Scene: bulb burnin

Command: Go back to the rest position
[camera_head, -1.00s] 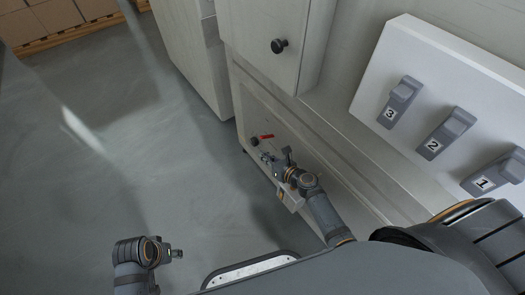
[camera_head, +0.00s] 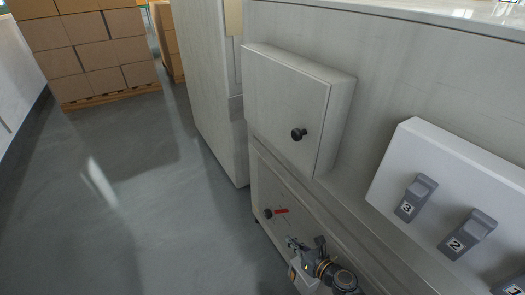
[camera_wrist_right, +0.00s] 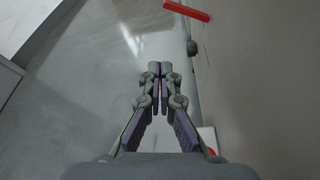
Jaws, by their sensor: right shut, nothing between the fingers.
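My right gripper (camera_head: 293,245) is low in the head view, in front of the lower cabinet panel. In the right wrist view my right gripper (camera_wrist_right: 160,70) has its fingers together, with nothing between them. It hangs over the grey floor, apart from the cabinet face. My left gripper is outside the head view.
An upper cabinet door (camera_head: 285,105) juts out with a black knob (camera_head: 299,134). Numbered grey switches sit on a white panel (camera_head: 425,145). Floor (camera_head: 130,210) at left is clear.

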